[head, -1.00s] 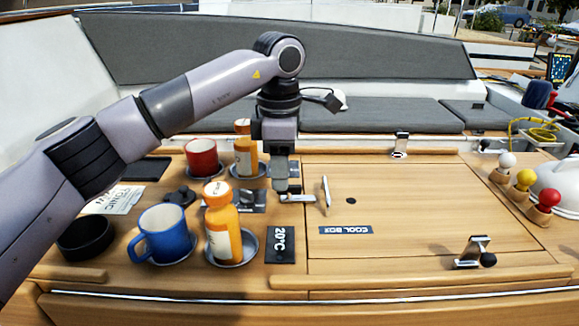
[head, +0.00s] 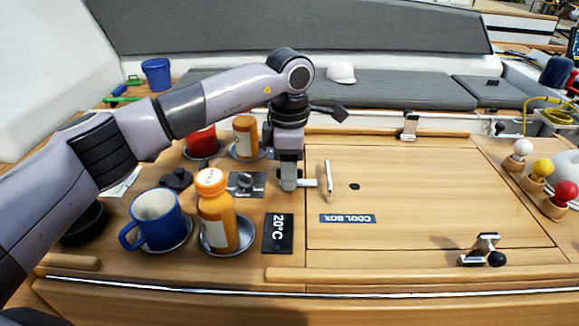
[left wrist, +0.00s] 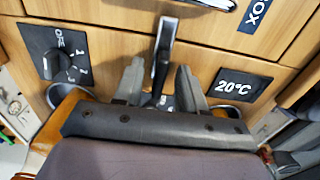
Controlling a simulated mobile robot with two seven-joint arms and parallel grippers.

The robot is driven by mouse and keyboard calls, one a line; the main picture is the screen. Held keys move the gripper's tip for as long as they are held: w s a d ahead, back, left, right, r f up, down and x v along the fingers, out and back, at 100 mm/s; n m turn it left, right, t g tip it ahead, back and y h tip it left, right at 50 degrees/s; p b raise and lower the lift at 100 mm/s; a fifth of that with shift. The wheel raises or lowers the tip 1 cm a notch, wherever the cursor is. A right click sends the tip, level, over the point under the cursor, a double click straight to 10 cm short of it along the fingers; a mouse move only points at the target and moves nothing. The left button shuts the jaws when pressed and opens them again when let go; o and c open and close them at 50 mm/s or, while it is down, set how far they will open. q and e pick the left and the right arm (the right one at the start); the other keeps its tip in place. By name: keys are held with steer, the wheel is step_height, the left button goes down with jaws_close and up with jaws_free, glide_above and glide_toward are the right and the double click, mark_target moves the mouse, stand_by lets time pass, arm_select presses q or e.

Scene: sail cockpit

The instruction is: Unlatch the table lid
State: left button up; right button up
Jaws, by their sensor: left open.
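The wooden table lid (head: 430,190) lies flat and closed, with a COOL BOX label (head: 347,218) and a pale upright bar (head: 328,180) near its left edge. A metal latch (head: 308,183) sits at the left edge, partly hidden by my left gripper (head: 289,185). In the left wrist view my left gripper (left wrist: 160,88) is open, its fingers on either side of the latch lever (left wrist: 164,45); I cannot tell whether they touch it. Another latch (head: 482,250) is at the front right, and another (head: 410,125) at the back edge. My right gripper is not in view.
Left of the lid stand a blue mug (head: 158,222), a front orange bottle (head: 217,215), a back orange bottle (head: 245,138) and a red mug (head: 202,142). A dial panel (head: 246,184) and a 20°C plate (head: 278,233) are near the gripper. Coloured knobs (head: 537,174) stand at the right.

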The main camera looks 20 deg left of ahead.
arm_select(q)
jaws_close()
steer(key=shift+n, duration=0.3)
steer(key=n, duration=0.4)
steer(key=shift+b, duration=0.4)
steer(key=n, duration=0.4)
steer(key=shift+n, duration=0.4)
steer(key=n, duration=0.4)
steer(key=shift+n+b, duration=0.3)
steer(key=shift+b, duration=0.1)
steer(key=shift+n, duration=1.9)
